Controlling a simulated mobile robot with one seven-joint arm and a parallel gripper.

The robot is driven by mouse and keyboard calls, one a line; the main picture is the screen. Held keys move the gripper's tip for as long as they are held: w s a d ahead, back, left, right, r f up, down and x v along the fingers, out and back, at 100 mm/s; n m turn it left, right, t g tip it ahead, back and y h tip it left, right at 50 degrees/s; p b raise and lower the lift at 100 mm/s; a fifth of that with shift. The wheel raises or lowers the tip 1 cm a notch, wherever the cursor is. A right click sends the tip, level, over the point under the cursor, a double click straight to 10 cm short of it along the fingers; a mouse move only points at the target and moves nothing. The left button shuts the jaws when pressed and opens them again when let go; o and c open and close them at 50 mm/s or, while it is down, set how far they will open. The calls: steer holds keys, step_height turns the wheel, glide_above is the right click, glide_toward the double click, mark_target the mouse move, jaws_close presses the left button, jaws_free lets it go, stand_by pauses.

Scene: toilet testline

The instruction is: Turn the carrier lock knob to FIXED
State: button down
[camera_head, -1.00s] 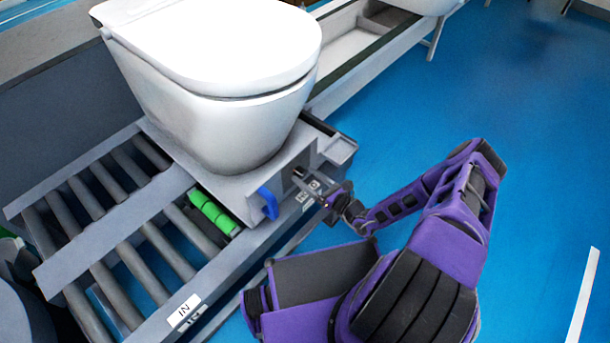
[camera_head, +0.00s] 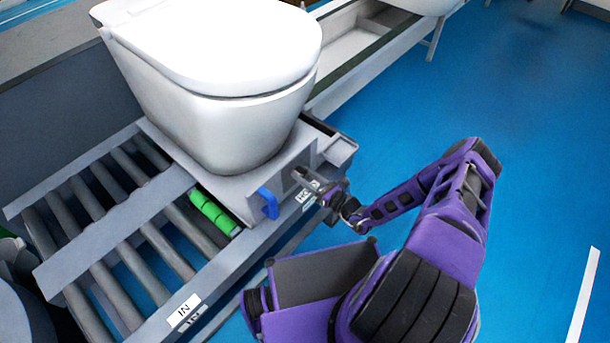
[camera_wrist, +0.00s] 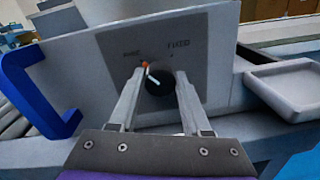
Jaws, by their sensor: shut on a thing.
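The carrier lock knob (camera_wrist: 159,83) is a dark round knob on a grey panel (camera_wrist: 211,62). Its white pointer line slants to the upper left, toward the left label, which is too blurred to read surely. The FIXED label (camera_wrist: 178,44) is to the upper right of the knob. My gripper (camera_wrist: 161,78) has one finger on each side of the knob and is shut on it. In the head view my gripper (camera_head: 304,179) reaches the carrier's (camera_head: 235,194) side panel from the right and hides the knob.
A blue handle (camera_head: 268,203) sticks out left of the knob; it is also in the wrist view (camera_wrist: 32,92). A grey tray (camera_wrist: 292,88) sits to the right. A white toilet (camera_head: 215,75) stands on the carrier over the roller conveyor (camera_head: 110,240). Blue floor (camera_head: 540,130) is open at right.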

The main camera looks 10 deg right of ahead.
steer(key=shift+m, duration=0.4)
steer(key=m+b, duration=0.2)
steer(key=m, duration=0.1)
steer(key=shift+w+d+f, duration=0.1)
steer(key=m+b, duration=0.1)
steer(key=m, duration=0.3)
steer(key=m+b, duration=0.1)
steer(key=m, duration=0.3)
steer(key=shift+g, duration=0.3)
steer(key=shift+m+b, duration=0.65)
steer(key=shift+m, duration=1.25)
steer(key=shift+c, duration=1.8)
jaws_free()
